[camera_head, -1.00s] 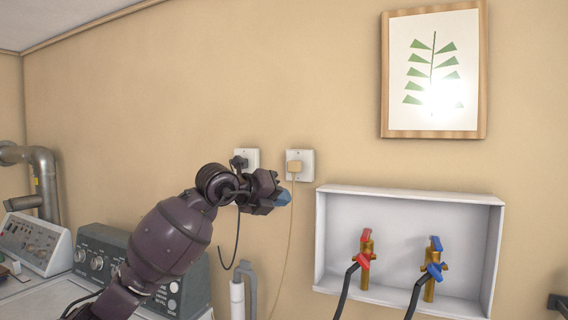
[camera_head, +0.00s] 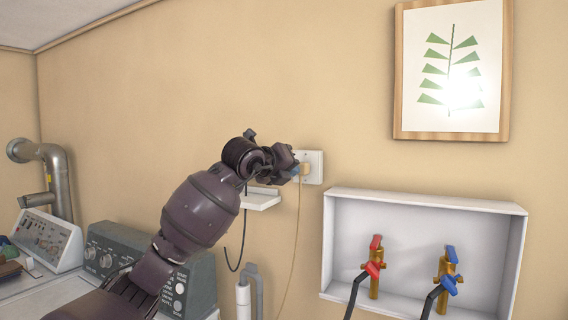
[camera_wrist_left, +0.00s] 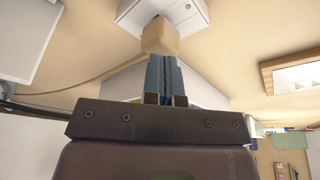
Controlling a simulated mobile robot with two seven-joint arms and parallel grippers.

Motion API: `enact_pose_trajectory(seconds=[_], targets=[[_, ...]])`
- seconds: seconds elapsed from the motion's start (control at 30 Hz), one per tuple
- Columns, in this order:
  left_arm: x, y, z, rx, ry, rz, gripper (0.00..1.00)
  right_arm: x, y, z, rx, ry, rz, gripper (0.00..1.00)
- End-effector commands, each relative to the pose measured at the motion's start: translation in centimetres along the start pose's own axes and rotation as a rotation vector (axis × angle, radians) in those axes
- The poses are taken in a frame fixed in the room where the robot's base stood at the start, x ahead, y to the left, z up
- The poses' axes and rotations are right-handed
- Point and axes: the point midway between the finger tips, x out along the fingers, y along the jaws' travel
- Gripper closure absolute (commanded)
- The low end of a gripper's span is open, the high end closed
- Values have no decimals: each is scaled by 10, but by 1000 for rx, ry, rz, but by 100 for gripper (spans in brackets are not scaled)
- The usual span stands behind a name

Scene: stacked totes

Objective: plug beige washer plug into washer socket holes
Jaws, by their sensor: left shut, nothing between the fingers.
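The beige washer plug (camera_head: 305,168) is at the white socket plate (camera_head: 316,166) on the wall, and its beige cord hangs down. In the left wrist view the plug (camera_wrist_left: 160,37) sits against the socket plate (camera_wrist_left: 178,12), just beyond my fingertips. My left gripper (camera_head: 297,170) is beside the plug in the head view. Its blue fingers (camera_wrist_left: 166,76) are pressed together with nothing between them. They point at the plug's near end; I cannot tell whether they touch it. The socket holes are hidden, so I cannot tell how deep the plug sits. My right gripper is not in view.
A white recessed box (camera_head: 425,197) with red and blue taps (camera_head: 448,275) is at the right. A small white ledge (camera_head: 262,199) shows below my arm. A grey control panel (camera_head: 105,250) is at the lower left. A framed leaf picture (camera_head: 452,70) hangs above.

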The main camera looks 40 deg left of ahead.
Motion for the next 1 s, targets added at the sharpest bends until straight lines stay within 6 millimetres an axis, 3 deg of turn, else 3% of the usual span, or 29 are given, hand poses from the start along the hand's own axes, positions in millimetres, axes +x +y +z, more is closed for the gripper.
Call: enact_pose_trajectory(seconds=[0.4,1.0], targets=[[11,0,-1,1,1,-1,100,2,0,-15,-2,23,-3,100],[17,0,0,0,3,1,100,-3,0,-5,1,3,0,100]])
